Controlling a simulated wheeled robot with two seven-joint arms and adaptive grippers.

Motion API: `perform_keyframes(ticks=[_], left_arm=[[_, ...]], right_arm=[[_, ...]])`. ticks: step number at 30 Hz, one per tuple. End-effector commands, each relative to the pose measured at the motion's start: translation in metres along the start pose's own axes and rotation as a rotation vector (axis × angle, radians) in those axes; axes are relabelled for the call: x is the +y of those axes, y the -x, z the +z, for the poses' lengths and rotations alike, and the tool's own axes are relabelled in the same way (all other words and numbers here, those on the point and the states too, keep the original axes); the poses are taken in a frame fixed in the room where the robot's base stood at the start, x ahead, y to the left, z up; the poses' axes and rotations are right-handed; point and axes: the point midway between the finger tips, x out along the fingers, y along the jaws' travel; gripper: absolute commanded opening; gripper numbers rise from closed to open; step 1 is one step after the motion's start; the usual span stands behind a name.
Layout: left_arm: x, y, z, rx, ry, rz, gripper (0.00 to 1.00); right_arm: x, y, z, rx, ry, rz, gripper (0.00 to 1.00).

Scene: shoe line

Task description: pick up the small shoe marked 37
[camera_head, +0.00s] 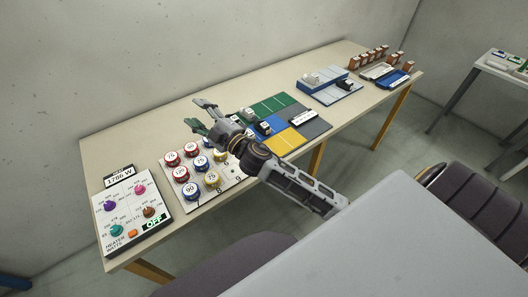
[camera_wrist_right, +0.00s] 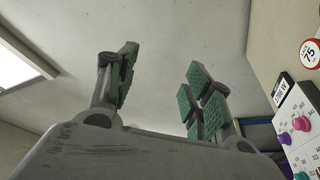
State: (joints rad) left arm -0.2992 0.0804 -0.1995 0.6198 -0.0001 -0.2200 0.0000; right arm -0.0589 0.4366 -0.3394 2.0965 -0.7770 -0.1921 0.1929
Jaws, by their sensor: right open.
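Small dark shoes with white labels stand on the coloured mat (camera_head: 285,141) in the head view, one at the back (camera_head: 248,114) and one nearer the middle (camera_head: 263,128). A white shoe (camera_head: 311,79) and a dark shoe (camera_head: 345,85) are on the blue and grey stand further right. The numbers on the shoes are too small to read, so I cannot tell which is marked 37. My right gripper (camera_head: 204,113) is open and empty, above the table left of the mat. Its green-padded fingers (camera_wrist_right: 163,75) stand apart in the right wrist view. My left gripper is not in view.
A heater panel (camera_head: 136,215) stands at the table's left end. Trays (camera_head: 393,78) and several brown blocks (camera_head: 368,56) are at the far right. Bare tabletop (camera_head: 140,140) lies along the wall.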

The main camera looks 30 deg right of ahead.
Motion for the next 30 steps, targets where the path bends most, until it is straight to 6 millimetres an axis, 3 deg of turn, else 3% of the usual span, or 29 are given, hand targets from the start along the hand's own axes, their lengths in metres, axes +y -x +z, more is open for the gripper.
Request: perform_keyframes(ticks=[6, 15, 22, 30], left_arm=[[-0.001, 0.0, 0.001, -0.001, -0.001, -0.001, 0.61], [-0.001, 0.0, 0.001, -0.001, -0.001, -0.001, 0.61], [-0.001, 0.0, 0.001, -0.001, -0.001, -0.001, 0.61], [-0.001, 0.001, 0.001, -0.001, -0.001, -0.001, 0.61]], right_arm=[[-0.001, -0.013, -0.044, 0.224, 0.156, -0.04, 0.51], [-0.023, -0.012, -0.086, 0.503, 0.374, -0.154, 0.51], [-0.048, -0.001, -0.097, 0.687, 0.547, -0.287, 0.51], [-0.078, 0.018, -0.083, 0.855, 0.749, -0.493, 0.51]])
